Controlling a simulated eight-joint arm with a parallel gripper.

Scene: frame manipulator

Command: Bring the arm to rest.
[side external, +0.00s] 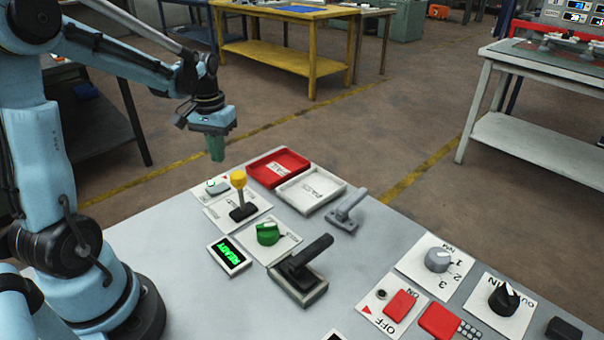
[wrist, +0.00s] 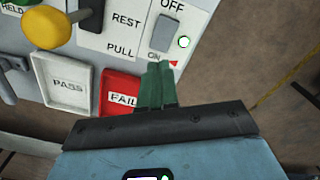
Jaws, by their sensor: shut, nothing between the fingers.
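My gripper (side external: 216,156) hangs in the air at the left, past the far edge of the grey bench and apart from the controls. Its green fingers are together and empty; they also show in the wrist view (wrist: 158,72). A lever with a yellow knob (side external: 239,179) stands on a white plate on the bench. In the wrist view, the yellow knob (wrist: 48,27) is at upper left, and its plate reads REST and PULL. The rocker switch (wrist: 165,33), marked OFF and ON, has a small lit lamp (wrist: 183,42) beside it.
The red FAIL tray (side external: 257,171) and white PASS tray (side external: 290,199) look empty. A green knob (side external: 267,234), READY display (side external: 229,254), black lever (side external: 305,253) and grey lever (side external: 348,207) stand nearer the camera. The air around my gripper is free.

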